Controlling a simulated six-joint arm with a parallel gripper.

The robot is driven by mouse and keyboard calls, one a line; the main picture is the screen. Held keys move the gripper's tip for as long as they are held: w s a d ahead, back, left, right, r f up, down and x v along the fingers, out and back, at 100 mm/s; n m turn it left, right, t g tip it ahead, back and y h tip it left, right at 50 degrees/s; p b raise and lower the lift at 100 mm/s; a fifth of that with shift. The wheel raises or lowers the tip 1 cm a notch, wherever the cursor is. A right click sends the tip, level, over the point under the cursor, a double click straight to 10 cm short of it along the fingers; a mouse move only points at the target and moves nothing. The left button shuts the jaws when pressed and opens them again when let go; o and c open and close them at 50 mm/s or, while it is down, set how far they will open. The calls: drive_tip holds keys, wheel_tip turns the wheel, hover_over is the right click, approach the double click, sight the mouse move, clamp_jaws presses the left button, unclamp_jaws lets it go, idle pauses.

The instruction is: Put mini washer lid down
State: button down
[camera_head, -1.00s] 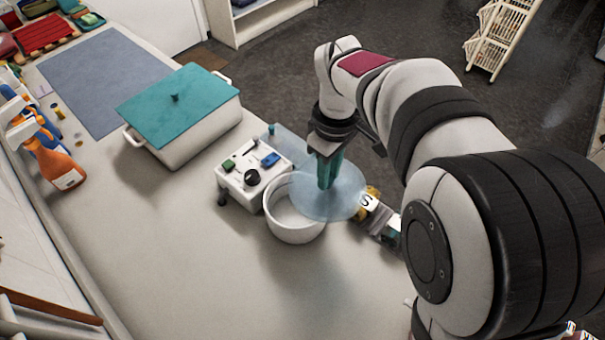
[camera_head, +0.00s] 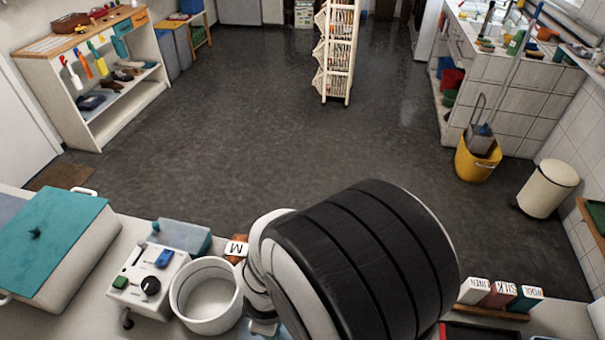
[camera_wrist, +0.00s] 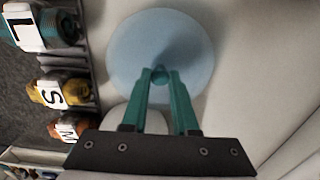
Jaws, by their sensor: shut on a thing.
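The mini washer stands at the bottom of the head view, with a white control box (camera_head: 150,283) and an open round white tub (camera_head: 206,295). In the wrist view the lid (camera_wrist: 160,30) is a translucent pale blue disc with a small knob (camera_wrist: 159,75). My gripper (camera_wrist: 159,77) has its teal fingers shut on this knob. The lid appears over the pale counter, clear of the white tub rim (camera_wrist: 135,119) partly seen behind the fingers. I cannot tell if the lid touches the counter.
A white box with a teal lid (camera_head: 50,232) stands left of the washer. Lettered boxes (camera_head: 500,294) stand right of my arm. Pale counter right of the lid (camera_wrist: 265,60) is clear.

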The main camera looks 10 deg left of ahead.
drive_tip(key=shift+f, duration=1.4)
drive_tip(key=c, duration=0.7)
unclamp_jaws()
drive_tip(key=shift+f, duration=0.1)
wheel_tip(320, 180, up, 12)
drive_tip(key=s+d+r+m, duration=0.2)
drive_tip(key=d+m, duration=0.4)
drive_tip(key=m, duration=0.2)
drive_tip(key=s+d+r+m+y, duration=0.1)
drive_tip(key=s+d+r+m, duration=0.2)
drive_tip(key=d+m, duration=0.3)
drive_tip(key=s+d+r+m, duration=0.2)
drive_tip(key=d+m, duration=0.3)
drive_tip(key=m, duration=0.4)
drive_tip(key=shift+s+d+r+m+y, duration=0.3)
drive_tip(key=shift+s+d+y, duration=0.05)
drive_tip(key=shift+d+y, duration=0.05)
